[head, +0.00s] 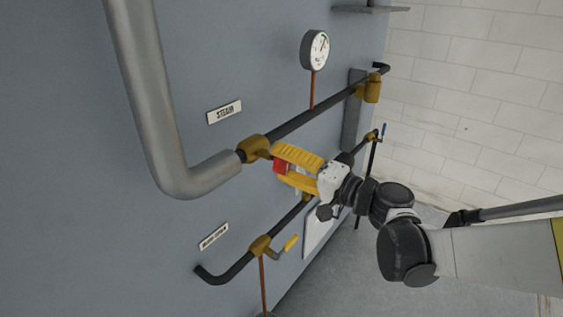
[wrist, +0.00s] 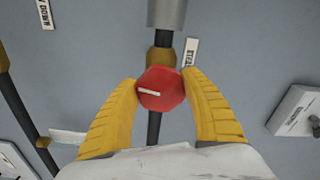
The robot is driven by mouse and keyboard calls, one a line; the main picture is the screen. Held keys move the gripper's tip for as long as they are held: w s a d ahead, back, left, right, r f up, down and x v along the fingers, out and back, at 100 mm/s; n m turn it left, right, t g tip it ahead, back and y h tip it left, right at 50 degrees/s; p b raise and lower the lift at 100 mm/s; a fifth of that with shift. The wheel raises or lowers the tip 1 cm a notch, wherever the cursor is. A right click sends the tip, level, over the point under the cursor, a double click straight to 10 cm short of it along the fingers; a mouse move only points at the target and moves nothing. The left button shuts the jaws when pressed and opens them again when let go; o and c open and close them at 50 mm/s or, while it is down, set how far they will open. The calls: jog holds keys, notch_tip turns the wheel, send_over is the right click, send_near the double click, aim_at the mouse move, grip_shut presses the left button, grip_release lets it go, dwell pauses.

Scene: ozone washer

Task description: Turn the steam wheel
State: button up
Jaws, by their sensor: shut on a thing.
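The steam wheel (wrist: 161,89) is a red, roughly round knob with a white mark, on the black steam pipe. In the head view the red wheel (head: 280,167) shows partly between my yellow fingers, below the STEAM label (head: 225,112). My gripper (wrist: 161,86) is shut on the wheel, with one finger on each side of its rim in the wrist view. In the head view my gripper (head: 276,162) reaches in from the right. The white mark on the wheel lies nearly level, tilted slightly, in the wrist view. The wheel's far side is hidden.
A thick grey pipe (head: 150,100) joins the brass valve body (head: 254,148) at the left. A gauge (head: 315,49) stands above the steam pipe. A lower pipe with a yellow-handled valve (head: 262,247) runs below. A white tiled wall (head: 480,90) is at the right.

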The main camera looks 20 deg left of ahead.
jog(key=o, duration=1.2)
jog(key=v, duration=1.2)
jog(key=shift+s+f, duration=0.1)
jog(key=shift+f, duration=0.05)
jog(key=s+d+f+h, duration=0.8)
jog(key=d+f+h, duration=0.1)
jog(key=s+d+f+h, duration=0.1)
jog(key=s+d+h, duration=0.1)
jog(key=d, duration=0.2)
jog(key=s+d+h, duration=0.2)
jog(key=d+h, duration=0.1)
jog(key=d, duration=0.2)
jog(key=s+d+f+n+h+b, duration=0.1)
jog(key=s+d+h, duration=0.1)
jog(key=d, duration=0.3)
jog(key=shift+s+f+h, duration=0.3)
jog(key=shift+s, duration=0.05)
jog(key=shift+a, duration=0.1)
